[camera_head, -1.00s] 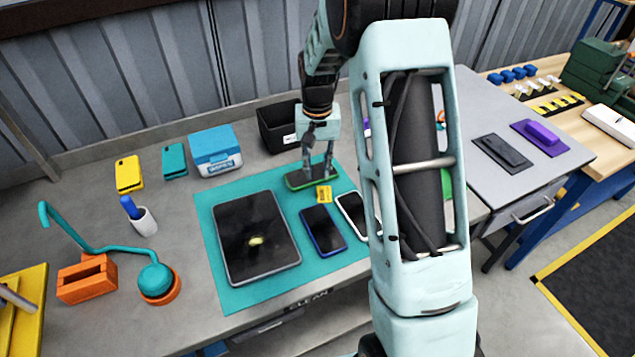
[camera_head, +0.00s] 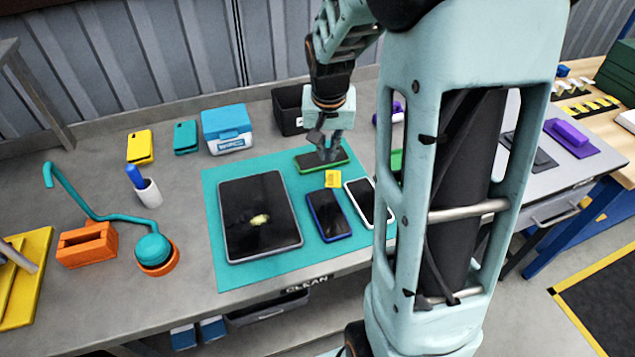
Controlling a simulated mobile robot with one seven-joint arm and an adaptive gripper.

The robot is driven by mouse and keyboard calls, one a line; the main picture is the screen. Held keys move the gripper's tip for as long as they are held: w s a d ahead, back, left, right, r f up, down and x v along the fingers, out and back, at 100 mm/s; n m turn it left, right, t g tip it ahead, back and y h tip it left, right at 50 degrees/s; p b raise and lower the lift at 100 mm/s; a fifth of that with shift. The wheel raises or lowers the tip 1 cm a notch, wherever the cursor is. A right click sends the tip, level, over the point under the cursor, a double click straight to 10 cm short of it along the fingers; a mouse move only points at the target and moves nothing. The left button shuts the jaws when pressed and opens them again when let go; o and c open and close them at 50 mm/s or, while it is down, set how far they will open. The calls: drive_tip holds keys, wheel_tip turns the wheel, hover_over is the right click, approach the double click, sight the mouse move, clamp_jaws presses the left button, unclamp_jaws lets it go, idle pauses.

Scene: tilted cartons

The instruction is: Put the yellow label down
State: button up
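The yellow label (camera_head: 332,179) is a small square with dark marks. It shows on the teal mat (camera_head: 215,215), just in front of the green-edged phone (camera_head: 306,161) and above the top end of the blue phone (camera_head: 329,216). Whether it lies flat or leans on something is too small to tell. My gripper (camera_head: 328,156) points down over the green-edged phone, behind the label. Its fingers look close together and apart from the label. Whether they touch the phone or hold anything is unclear.
A large tablet (camera_head: 260,216) lies left on the mat, and a white-edged phone (camera_head: 360,194) lies right, near my arm. A black bin (camera_head: 288,110) and a blue-lidded box (camera_head: 226,131) stand behind. My arm hides the bench's right part.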

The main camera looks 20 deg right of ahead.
approach(326, 175)
drive_tip(key=shift+d+f, duration=0.2)
drive_tip(key=shift+f, duration=0.75)
drive_tip(key=shift+p+x, duration=0.45)
drive_tip(key=shift+x, duration=2.85)
drive_tip(key=shift+w, duration=0.15)
drive_tip(key=shift+c, duration=0.2)
clamp_jaws()
drive_tip(key=shift+r, duration=0.1)
